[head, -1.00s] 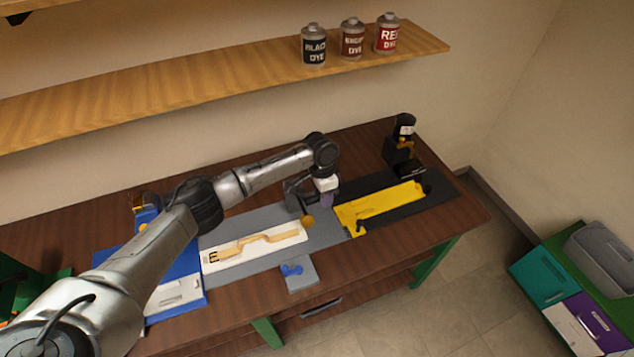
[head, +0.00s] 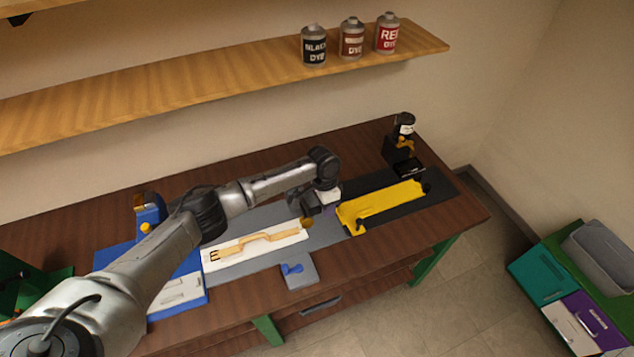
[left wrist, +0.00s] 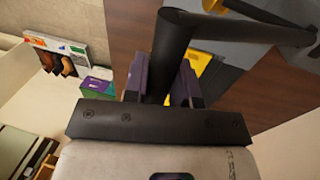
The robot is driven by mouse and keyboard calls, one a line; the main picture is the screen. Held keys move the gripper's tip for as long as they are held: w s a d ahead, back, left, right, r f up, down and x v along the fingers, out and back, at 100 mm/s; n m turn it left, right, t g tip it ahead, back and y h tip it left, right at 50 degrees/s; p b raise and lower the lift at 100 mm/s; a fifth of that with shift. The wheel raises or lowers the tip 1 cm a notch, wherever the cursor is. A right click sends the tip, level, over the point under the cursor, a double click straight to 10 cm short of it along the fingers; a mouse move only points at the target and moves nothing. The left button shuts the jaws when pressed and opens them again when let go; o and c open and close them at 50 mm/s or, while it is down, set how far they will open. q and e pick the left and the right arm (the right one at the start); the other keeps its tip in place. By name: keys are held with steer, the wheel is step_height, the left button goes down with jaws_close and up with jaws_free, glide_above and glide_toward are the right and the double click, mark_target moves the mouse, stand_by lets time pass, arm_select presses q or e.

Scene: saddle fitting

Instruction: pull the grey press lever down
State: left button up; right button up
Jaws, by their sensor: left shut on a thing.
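The grey press lever (left wrist: 176,40) shows as a thick dark bar in the left wrist view, with a thinner arm running off to the right. My left gripper (left wrist: 160,82) is shut on the bar, with its purple fingers on either side. In the head view my left gripper (head: 329,199) is low over the bench, at the right end of the white strap board. The dark press (head: 309,205) is just left of it and partly hidden by my wrist; an ochre part (head: 306,222) shows under it. My right gripper is not in view.
A white board with a tan strap (head: 260,241) lies on a grey mat. A yellow fixture (head: 370,205) is close right of the gripper, with a black stand (head: 400,150) behind. A shelf (head: 200,85) with dye cans runs above.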

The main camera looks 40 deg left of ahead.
arm_select(q)
steer(key=shift+s+d+f+b, duration=0.15)
steer(key=shift+d+f+b, duration=0.1)
steer(key=shift+f, duration=0.7)
steer(key=shift+s+d+f+b, duration=0.1)
steer(key=shift+d+f, duration=0.1)
steer(key=shift+f, duration=0.75)
steer(key=shift+s+d+f+b, duration=0.15)
steer(key=shift+d+f+b, duration=0.1)
steer(key=shift+f, duration=0.7)
steer(key=o, duration=0.7)
steer(key=shift+c, duration=0.2)
steer(key=shift+o, duration=0.4)
steer(key=shift+r, duration=0.1)
